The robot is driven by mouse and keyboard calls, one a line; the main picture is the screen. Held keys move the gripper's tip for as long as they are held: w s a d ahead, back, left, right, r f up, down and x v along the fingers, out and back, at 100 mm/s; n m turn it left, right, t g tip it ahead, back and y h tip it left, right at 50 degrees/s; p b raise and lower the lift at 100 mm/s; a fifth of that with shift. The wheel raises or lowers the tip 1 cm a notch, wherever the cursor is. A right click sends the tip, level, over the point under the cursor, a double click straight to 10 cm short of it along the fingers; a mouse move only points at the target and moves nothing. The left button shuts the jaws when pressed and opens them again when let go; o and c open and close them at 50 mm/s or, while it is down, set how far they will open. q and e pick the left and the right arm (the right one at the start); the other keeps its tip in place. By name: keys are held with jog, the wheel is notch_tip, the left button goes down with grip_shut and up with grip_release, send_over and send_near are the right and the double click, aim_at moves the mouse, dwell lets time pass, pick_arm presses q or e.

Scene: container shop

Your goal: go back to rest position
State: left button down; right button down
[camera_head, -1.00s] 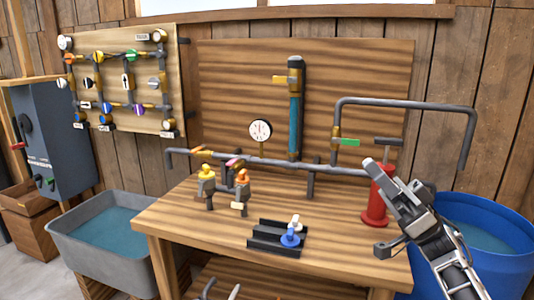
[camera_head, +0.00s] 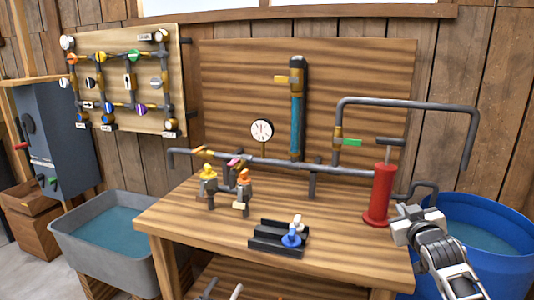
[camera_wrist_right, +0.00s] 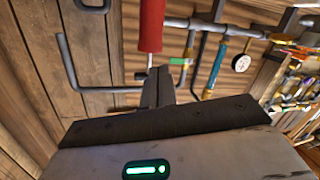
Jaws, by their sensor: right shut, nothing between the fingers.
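My right gripper (camera_head: 408,226) is low at the right in the head view, over the bench's right edge, just right of the red hand pump (camera_head: 382,194). In the right wrist view its two dark fingers (camera_wrist_right: 158,88) are together with nothing between them. The red pump cylinder (camera_wrist_right: 151,28) shows beyond the fingertips there, apart from them. My left gripper is not in view.
A wooden workbench (camera_head: 200,225) carries pipes, valves, a gauge (camera_head: 262,131) and a black tray (camera_head: 265,245). A blue barrel of water (camera_head: 510,270) stands behind my right arm. A grey basin (camera_head: 85,265) is at the left.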

jog(key=s+a+f+g+y, duration=0.2)
jog(key=s+a+f, duration=0.6)
jog(key=s+f, duration=0.4)
jog(key=s+a+f+g+y, duration=0.25)
jog(key=s+a+f, duration=0.45)
jog(key=s+f, duration=0.45)
jog(key=s+a+g, duration=0.1)
jog(key=s+a, duration=0.3)
jog(key=s, duration=0.9)
jog(key=shift+s+f+g, duration=0.2)
jog(key=shift+s+g, duration=0.15)
jog(key=shift+a, duration=0.1)
